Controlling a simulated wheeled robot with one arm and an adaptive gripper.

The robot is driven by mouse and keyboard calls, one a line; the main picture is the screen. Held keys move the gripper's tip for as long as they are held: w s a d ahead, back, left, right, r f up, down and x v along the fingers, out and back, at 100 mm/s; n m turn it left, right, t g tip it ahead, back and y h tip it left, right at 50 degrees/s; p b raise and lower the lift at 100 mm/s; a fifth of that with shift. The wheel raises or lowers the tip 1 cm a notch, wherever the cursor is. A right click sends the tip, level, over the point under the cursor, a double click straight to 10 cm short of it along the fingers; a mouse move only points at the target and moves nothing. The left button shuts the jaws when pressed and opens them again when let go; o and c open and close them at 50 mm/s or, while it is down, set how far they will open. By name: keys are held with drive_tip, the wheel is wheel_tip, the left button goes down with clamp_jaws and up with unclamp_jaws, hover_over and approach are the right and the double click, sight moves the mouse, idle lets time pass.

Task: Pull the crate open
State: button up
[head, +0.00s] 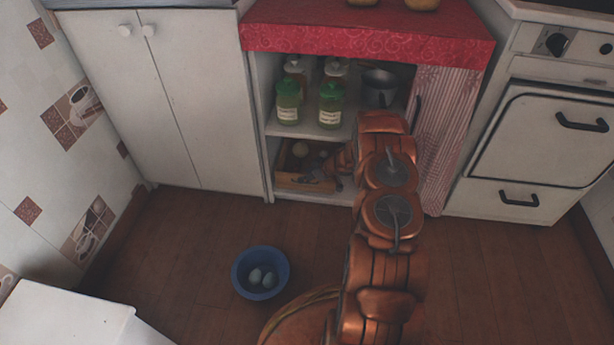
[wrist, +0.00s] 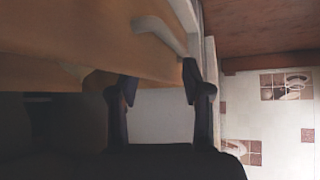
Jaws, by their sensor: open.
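The wooden crate (head: 295,182) sits on the low shelf of the open cupboard, its front facing out, with a round pale item inside. In the wrist view the crate's tan wall (wrist: 75,45) fills the upper left, with a pale bar-like handle (wrist: 160,35) on it. My gripper (head: 324,174) is at the crate's right front, partly hidden by my copper arm. In the wrist view my gripper (wrist: 159,74) is open, its two dark fingertips apart. One fingertip is close to the handle's end; I cannot tell whether they touch.
Green-lidded jars (head: 331,105) and a metal pot (head: 379,87) stand on the shelf above. A striped curtain (head: 447,130) hangs at the right of the opening.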

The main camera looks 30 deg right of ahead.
drive_tip(key=shift+c, duration=0.5)
clamp_jaws()
